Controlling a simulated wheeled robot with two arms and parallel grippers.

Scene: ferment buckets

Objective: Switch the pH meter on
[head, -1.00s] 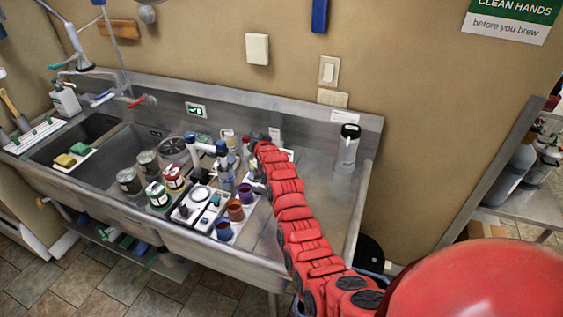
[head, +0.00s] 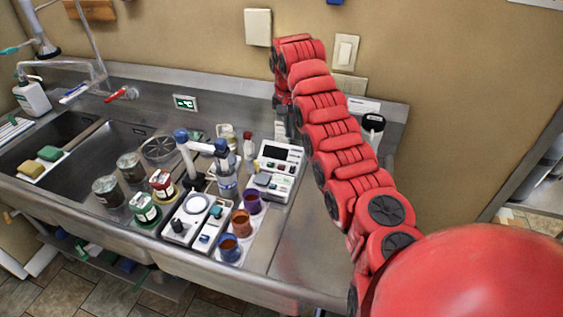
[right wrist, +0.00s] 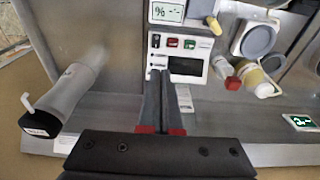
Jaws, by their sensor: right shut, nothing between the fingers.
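The white meter (head: 281,157) with a dark screen and small red and green buttons stands on the steel counter near the wall; I take it for the pH meter. In the right wrist view its screen (right wrist: 187,66) is black, and its row of green and red buttons (right wrist: 172,43) shows just beyond it. My right gripper (right wrist: 161,76) is shut and empty, with its fingertips overlapping the meter's edge beside the screen in that view; whether they touch is unclear. My left gripper is out of view.
A device showing a percent sign (right wrist: 168,11) lies beyond the meter. A grey cylinder (right wrist: 75,90) stands beside the hand.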

